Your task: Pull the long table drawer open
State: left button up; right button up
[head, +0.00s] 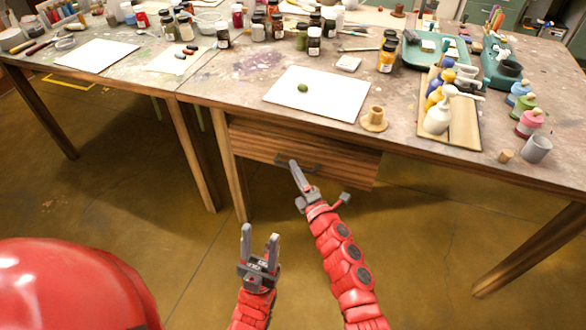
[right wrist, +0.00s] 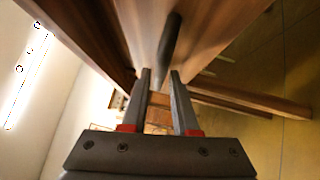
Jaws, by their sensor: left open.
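The long drawer (head: 345,166) has a wooden front and sits under the table's front edge, seemingly closed. Its dark bar handle (head: 312,167) is on the front, partly hidden by my right gripper. My right gripper (head: 293,164) is at the handle, seen edge-on in the head view. In the right wrist view its two fingers (right wrist: 160,76) are apart, and the handle (right wrist: 171,45) runs in line with the gap between them. I cannot tell whether they touch it. My left gripper (head: 260,230) is open and empty, in front of and below the drawer.
The table (head: 225,92) carries white paper (head: 335,93) with a green lump, several paint jars, a wooden board (head: 463,130) with bottles, and small pots near the right edge. Table legs (head: 190,150) stand left of the drawer. The floor in front is clear.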

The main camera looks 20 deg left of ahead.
jog(key=shift+x, duration=1)
jog(key=shift+s, duration=0.1)
grip_shut()
dwell(0.7)
